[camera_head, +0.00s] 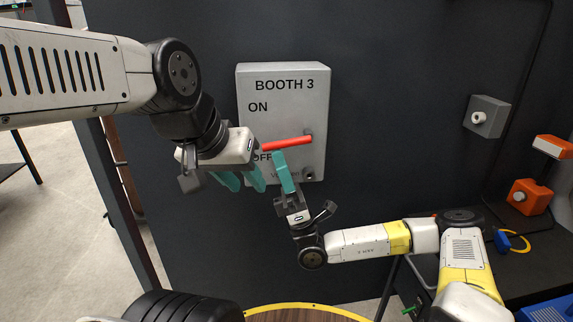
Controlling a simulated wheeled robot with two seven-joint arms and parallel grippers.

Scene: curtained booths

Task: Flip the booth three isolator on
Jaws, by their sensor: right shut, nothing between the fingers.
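The booth three isolator is a grey wall box (284,78) marked "BOOTH 3", with "ON" at upper left and "OFF" lower down, partly hidden. Its red lever (288,143) points left from a pivot on the right, nearly level, its free end slightly lower, between the two words. My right gripper (280,157) is shut and empty, its teal fingers pointing up just below the lever; I cannot tell whether they touch it. My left gripper (244,187) is at the box's lower left, its teal fingers apart, pointing down, with nothing seen between them.
A smaller grey box with a white knob (478,118) is on the dark wall to the right. An orange item (529,196) and a blue and yellow item (510,241) lie on a dark surface at right. A round wooden top with a yellow rim (300,308) is at the bottom.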

